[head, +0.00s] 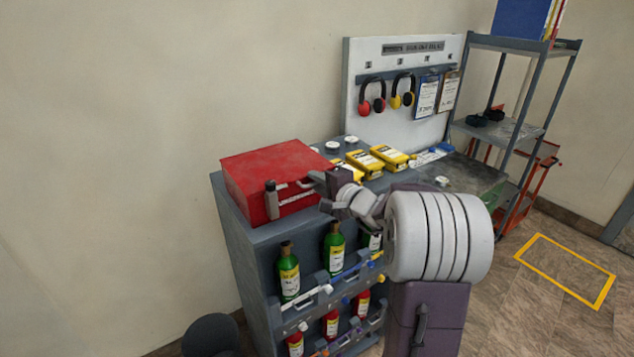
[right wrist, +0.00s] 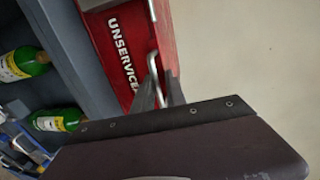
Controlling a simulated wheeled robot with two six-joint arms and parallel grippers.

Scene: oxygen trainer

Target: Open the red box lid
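The red box (head: 275,162) sits closed on the left end of the grey cabinet top, with its lid down. A pale bar handle (head: 292,198) runs along its front. In the right wrist view, the red box (right wrist: 128,55) shows white lettering, and a bent metal handle (right wrist: 153,66) reaches between my fingers. My right gripper (head: 322,192) is at the right part of the box's front. Its fingers also show in the right wrist view (right wrist: 158,92), spread apart on either side of the handle end. Contact with the handle is not clear. My left gripper is out of view.
A small grey cylinder with a dark top (head: 271,200) is at the box's front left. Yellow packs (head: 389,157) lie right of the box. Green bottles (head: 288,272) and red bottles (head: 331,324) fill the racks below. A shelf unit (head: 515,90) stands at right.

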